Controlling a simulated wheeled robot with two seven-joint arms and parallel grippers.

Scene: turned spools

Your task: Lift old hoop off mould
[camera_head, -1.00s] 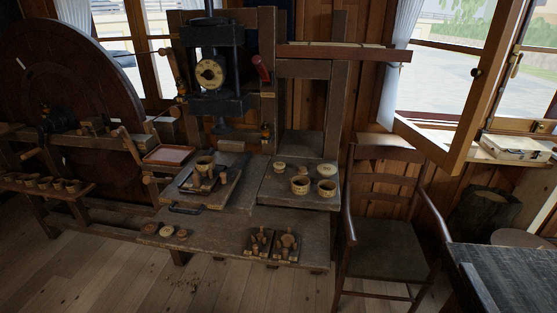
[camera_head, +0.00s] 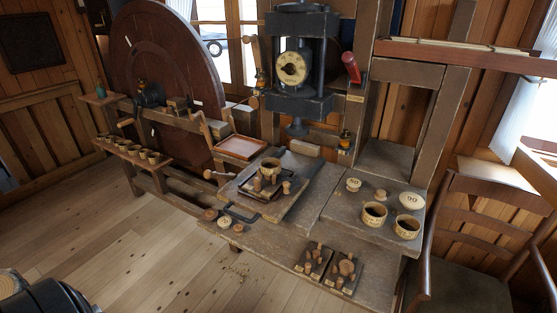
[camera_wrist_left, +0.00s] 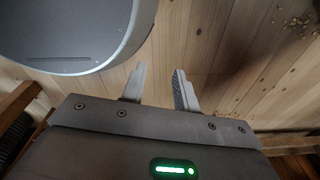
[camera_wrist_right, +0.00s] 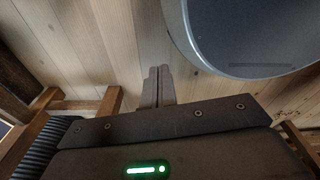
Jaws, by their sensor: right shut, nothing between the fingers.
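On the wooden bench, a pale wooden hoop (camera_head: 270,166) stands among upright pegs on a dark plate (camera_head: 249,190) below the press. I cannot tell which part is the mould, or how the hoop sits on it. Two larger pale hoops or cups (camera_head: 373,214) and (camera_head: 407,226) stand on the bench's right part. My left gripper (camera_wrist_left: 158,76) is open and empty above the wooden floor in the left wrist view. My right gripper (camera_wrist_right: 158,72) is shut and empty above the floor in the right wrist view. Neither gripper shows in the head view.
Marked discs (camera_head: 353,184) and two dark peg blocks (camera_head: 343,273) lie on the bench. The black press (camera_head: 300,65) rises behind it. A large wheel (camera_head: 160,70) is at left, a chair (camera_head: 480,240) at right.

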